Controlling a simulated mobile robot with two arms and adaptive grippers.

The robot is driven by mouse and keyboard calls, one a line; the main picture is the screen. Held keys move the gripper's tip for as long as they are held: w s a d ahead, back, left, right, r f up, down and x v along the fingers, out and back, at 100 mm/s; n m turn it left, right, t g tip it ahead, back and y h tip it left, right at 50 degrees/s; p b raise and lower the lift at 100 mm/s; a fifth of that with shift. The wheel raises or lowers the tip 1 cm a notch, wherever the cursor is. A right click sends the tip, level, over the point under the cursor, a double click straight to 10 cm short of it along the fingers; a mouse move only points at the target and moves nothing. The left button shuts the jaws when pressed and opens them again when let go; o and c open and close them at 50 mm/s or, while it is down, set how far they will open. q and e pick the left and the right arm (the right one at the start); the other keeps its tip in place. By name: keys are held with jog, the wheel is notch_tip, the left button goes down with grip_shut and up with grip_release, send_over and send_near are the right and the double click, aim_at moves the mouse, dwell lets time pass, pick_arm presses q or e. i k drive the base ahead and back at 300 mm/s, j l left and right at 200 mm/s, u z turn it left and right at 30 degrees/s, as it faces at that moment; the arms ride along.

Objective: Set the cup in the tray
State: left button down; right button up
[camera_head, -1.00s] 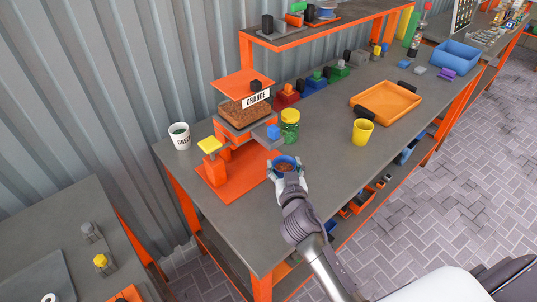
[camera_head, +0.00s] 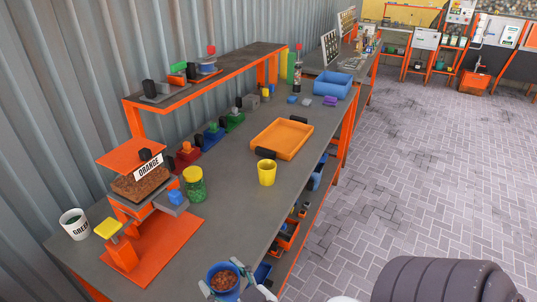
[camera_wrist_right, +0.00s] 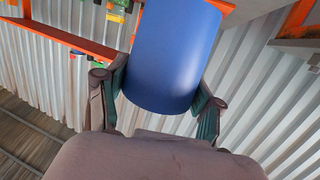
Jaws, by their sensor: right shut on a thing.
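A blue cup (camera_head: 223,277) with brown granules in it is at the bottom of the head view. My right gripper (camera_head: 235,288) is shut on it, one finger on each side. In the right wrist view the blue cup (camera_wrist_right: 170,55) fills the space between the fingers of the gripper (camera_wrist_right: 158,100). The orange tray (camera_head: 300,141) with black handles lies on the grey bench farther back, apart from the cup, and looks empty. My left gripper is not in view.
A yellow cup (camera_head: 267,173) stands close in front of the tray. A green-filled jar (camera_head: 195,185), an orange dispenser stand (camera_head: 165,240) and a white cup (camera_head: 75,224) are at left. A blue bin (camera_head: 332,85) is farther back. The bench between the held cup and yellow cup is clear.

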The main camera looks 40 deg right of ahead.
aim_at(283, 140)
jog(key=l+u, duration=0.5)
jog(key=l, duration=2.8)
jog(key=i, duration=0.05)
